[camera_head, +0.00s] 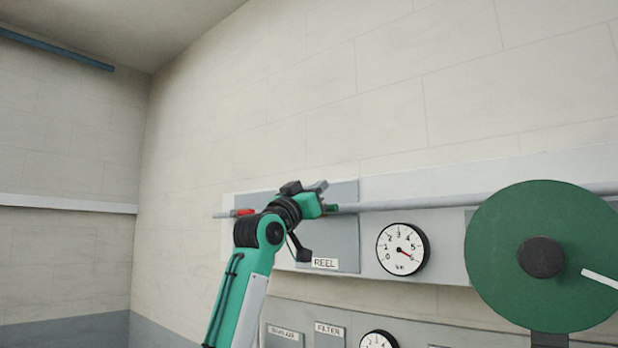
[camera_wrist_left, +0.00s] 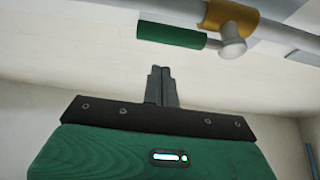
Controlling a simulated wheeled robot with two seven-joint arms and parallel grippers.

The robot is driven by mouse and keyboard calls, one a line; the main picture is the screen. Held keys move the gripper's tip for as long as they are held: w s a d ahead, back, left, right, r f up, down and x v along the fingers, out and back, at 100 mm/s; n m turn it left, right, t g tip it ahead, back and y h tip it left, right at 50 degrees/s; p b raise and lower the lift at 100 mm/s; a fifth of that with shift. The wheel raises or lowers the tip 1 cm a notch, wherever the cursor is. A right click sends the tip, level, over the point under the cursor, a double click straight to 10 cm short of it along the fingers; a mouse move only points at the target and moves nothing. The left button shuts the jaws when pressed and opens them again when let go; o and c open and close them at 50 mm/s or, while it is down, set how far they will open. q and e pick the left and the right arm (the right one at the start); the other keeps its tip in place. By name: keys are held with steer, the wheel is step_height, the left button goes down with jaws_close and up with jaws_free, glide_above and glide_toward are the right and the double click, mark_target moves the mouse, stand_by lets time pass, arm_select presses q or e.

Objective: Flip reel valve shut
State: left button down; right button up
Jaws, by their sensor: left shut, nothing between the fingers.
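The reel valve shows in the left wrist view as a yellow body (camera_wrist_left: 230,15) on a grey pipe, with a pale round hub (camera_wrist_left: 232,47) and a green lever (camera_wrist_left: 170,35). The lever lies roughly along the pipe. My left gripper (camera_wrist_left: 161,70) is shut and empty, its fingertips just below the lever in that view; contact is not visible. In the head view my left gripper (camera_head: 321,186) is in front of the panel above the REEL label (camera_head: 325,263) and hides most of the valve. My right gripper is not in view.
A grey pipe (camera_head: 420,202) runs along the wall panel, with a red piece (camera_head: 244,212) at left. A gauge (camera_head: 402,249) sits right of the label. A large green reel disc (camera_head: 500,245) stands at right. A lower panel holds a FILTER label (camera_head: 329,330). The wall above is clear.

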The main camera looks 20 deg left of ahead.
arm_select(q)
steer(key=f, duration=0.2)
steer(key=f+p, duration=0.1)
steer(key=shift+w, duration=0.25)
